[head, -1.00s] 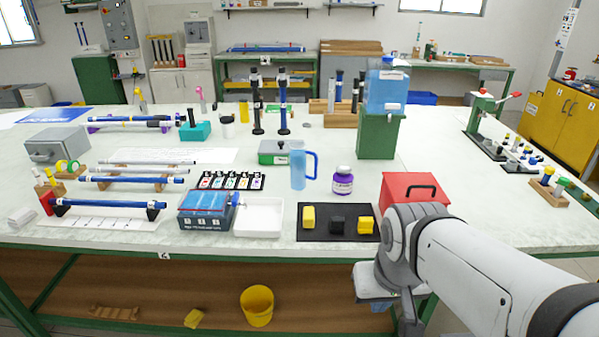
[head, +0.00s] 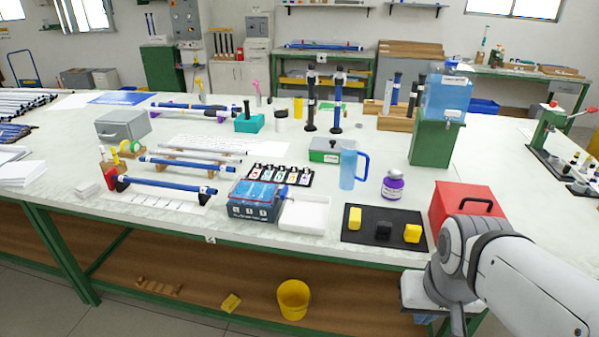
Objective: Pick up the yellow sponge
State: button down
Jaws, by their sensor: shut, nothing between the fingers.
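A small yellow block (head: 231,302), which looks like a sponge, lies on the brown lower shelf under the table, left of the yellow bucket (head: 293,299). Two other small yellow blocks, one left (head: 355,218) and one right (head: 412,233), stand on a black mat (head: 391,217) on the table top, with a black block (head: 383,230) between them. I cannot tell for sure which yellow piece is the sponge. My arm enters at the lower right, in front of the table edge. Its fingers do not show, and no held thing is seen.
A red toolbox (head: 452,203) stands right of the mat, close behind my arm. A purple-labelled jar (head: 392,186), a blue jug (head: 348,169) and a white tray (head: 306,226) are nearby. A wooden rack (head: 158,287) lies on the lower shelf. The table's front edge overhangs the shelf.

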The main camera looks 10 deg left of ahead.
aim_at(354, 215)
jog(key=u, duration=0.1)
jog(key=k, duration=0.5)
jog(key=z, duration=0.3)
jog(key=i, duration=1.4)
jog(key=u, duration=0.7)
